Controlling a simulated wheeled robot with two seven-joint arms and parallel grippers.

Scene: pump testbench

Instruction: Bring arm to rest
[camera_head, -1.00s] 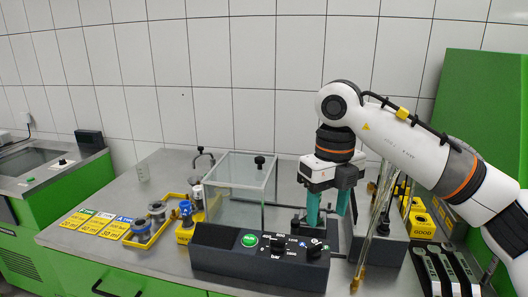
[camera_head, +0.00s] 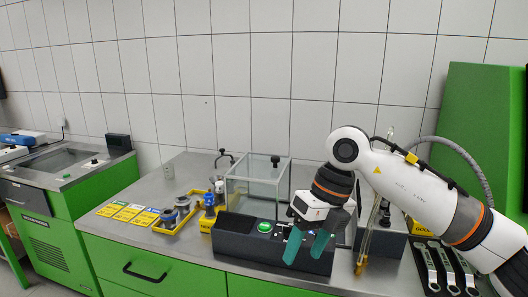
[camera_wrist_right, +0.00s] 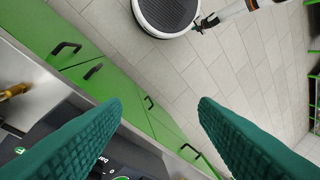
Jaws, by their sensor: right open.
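My right arm (camera_head: 415,185) comes in from the right in the head view. My right gripper (camera_head: 306,248) has teal fingers and hangs in front of the black control box (camera_head: 240,240), covering its right part. The fingers are apart with nothing between them. In the right wrist view the two teal fingers (camera_wrist_right: 158,110) stand wide apart, with floor and green cabinet doors showing between them. My left gripper is in neither current view.
A glass box (camera_head: 258,185) stands behind the control box. Yellow trays with fittings (camera_head: 177,222) and coloured cards (camera_head: 128,212) lie to the left. Wrenches (camera_head: 447,268) lie at the right front. Green cabinets (camera_wrist_right: 140,118) are below the worktop.

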